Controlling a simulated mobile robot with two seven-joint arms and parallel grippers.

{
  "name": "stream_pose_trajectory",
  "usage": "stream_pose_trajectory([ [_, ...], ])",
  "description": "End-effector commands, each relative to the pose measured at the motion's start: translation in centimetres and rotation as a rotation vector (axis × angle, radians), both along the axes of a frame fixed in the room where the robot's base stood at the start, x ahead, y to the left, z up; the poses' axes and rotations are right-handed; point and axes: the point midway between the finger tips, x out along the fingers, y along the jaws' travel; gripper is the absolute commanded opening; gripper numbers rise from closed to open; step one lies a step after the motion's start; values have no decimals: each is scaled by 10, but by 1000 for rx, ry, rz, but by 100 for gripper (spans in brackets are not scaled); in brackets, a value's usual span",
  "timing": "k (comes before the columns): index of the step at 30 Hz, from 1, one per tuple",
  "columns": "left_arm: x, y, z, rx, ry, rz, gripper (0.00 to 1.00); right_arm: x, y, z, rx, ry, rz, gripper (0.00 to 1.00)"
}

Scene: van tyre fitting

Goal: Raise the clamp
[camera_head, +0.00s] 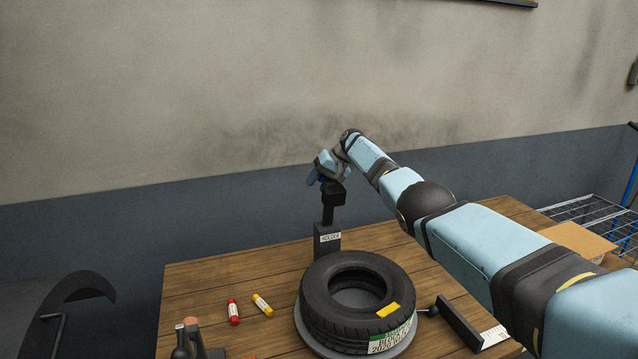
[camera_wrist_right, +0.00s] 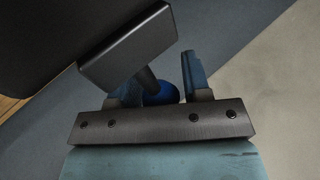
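The clamp is a dark upright post with a white label (camera_head: 328,239) and a black head block (camera_head: 333,192), behind the tyre (camera_head: 357,297) at the table's rear edge. In the wrist view the black block (camera_wrist_right: 128,45) shows close up, with a short rod ending in a blue ball knob (camera_wrist_right: 161,93). My right gripper (camera_head: 318,176) is at the clamp's top. The block partly hides the left finger. My left gripper is not in view.
The tyre lies flat on a round grey base (camera_head: 304,337) on the wooden table (camera_head: 215,275). A red tube (camera_head: 233,312) and a yellow tube (camera_head: 262,305) lie left of it. A black bar (camera_head: 458,323) is at its right. A wire rack (camera_head: 590,215) stands beyond.

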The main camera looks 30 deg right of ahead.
Motion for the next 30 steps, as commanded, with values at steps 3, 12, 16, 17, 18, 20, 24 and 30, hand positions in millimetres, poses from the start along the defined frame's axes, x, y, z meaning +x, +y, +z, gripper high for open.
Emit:
stream_pose_trajectory([
  [3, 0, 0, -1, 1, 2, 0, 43, 0, 0, 0, 0, 1, 1, 58],
  [12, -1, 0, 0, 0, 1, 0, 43, -1, -2, 4, 0, -2, 0, 58],
  [16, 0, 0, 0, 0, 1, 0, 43, -7, -11, 16, -1, -4, 0, 58],
  [17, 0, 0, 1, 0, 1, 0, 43, -10, -14, 20, -1, -2, 0, 58],
  [18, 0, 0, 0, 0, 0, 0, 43, -12, -18, 27, -1, -4, -2, 58],
  [20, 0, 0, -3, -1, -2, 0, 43, -17, -24, 38, -2, -4, -1, 58],
  [24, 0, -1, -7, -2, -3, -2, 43, -30, -40, 64, -1, -4, -1, 58],
  [30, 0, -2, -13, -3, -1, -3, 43, -43, -57, 94, 0, -1, -1, 58],
])
